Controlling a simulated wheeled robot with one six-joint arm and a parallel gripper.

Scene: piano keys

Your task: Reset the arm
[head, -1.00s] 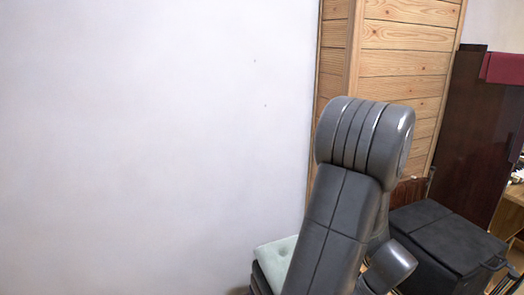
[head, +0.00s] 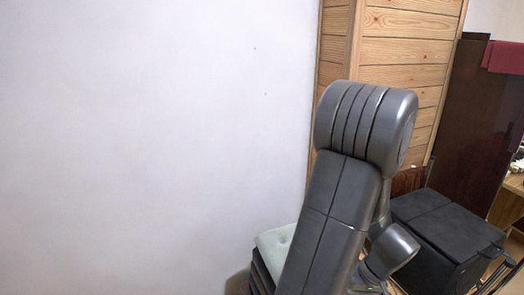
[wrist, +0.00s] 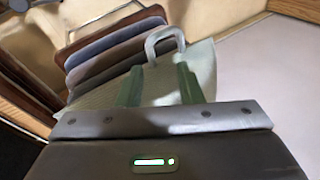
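My gripper (wrist: 160,70) shows in the wrist view, with two greenish fingers standing apart and nothing seen held between them. Behind the fingers is a pale green cushion (wrist: 204,62) with a loop, on a stack of darker cushions or seats (wrist: 100,50). In the head view, my dark grey arm rises at right of centre and hides part of the scene. The gripper's fingers are not visible there. No piano keys can be made out.
The pale green cushion (head: 272,243) sits low beside my arm. A white wall (head: 150,140) fills the left. A wooden-plank column (head: 405,50) stands behind my arm. A black box-like seat (head: 440,225) and a dark red-brown panel (head: 475,130) with red cloth (head: 503,57) are at right.

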